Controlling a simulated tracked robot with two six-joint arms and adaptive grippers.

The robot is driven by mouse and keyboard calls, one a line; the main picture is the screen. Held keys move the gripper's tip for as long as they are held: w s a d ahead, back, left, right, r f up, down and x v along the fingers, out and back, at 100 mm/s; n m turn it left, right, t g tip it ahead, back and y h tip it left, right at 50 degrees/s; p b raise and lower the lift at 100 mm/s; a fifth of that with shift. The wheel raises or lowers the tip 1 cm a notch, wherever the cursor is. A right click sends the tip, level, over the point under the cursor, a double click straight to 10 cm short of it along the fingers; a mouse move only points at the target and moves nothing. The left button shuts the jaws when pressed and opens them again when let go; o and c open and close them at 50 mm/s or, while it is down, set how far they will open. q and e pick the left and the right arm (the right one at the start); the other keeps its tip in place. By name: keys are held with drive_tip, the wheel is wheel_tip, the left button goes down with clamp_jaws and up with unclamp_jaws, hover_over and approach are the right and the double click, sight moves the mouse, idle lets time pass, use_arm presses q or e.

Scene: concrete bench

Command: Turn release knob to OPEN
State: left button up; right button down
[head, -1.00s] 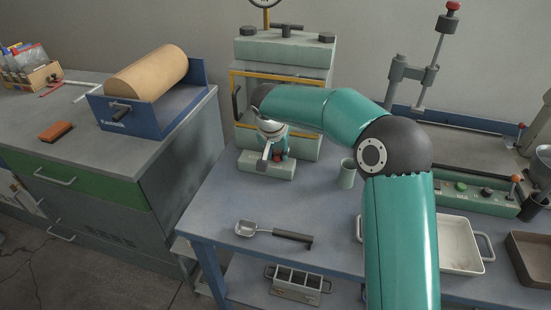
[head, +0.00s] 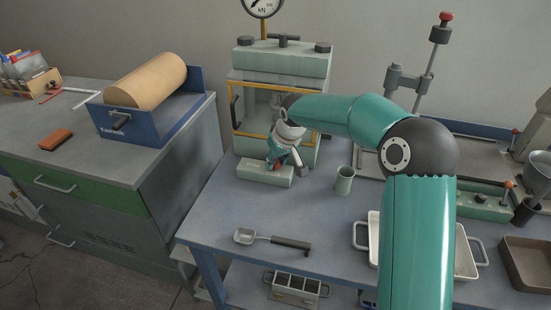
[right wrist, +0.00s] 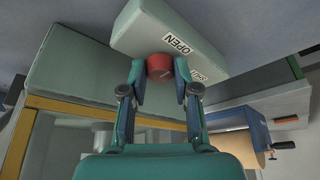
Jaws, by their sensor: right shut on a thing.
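The release knob (right wrist: 159,66) is a small red cylinder on the front of a pale green block (right wrist: 172,30) in the right wrist view. OPEN is printed on a white label beside it, and a second label, partly hidden by a finger, reads like SHUT. My right gripper (right wrist: 160,80) has its two fingers on either side of the knob and is shut on it. Which label the knob points to is hard to tell. In the head view my right gripper (head: 277,166) is at the block at the foot of the press (head: 282,62). My left gripper is not in view.
The press has a yellow-framed guard and a gauge (head: 262,5). A small green cup (head: 344,181) and a scoop (head: 272,239) stand apart on the blue bench. White trays (head: 467,258) are partly behind my right arm. A blue roll holder (head: 155,120) is at left.

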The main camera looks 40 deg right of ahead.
idle(0.4)
drive_tip(key=c, duration=0.9)
unclamp_jaws()
drive_tip(key=v, duration=1.2)
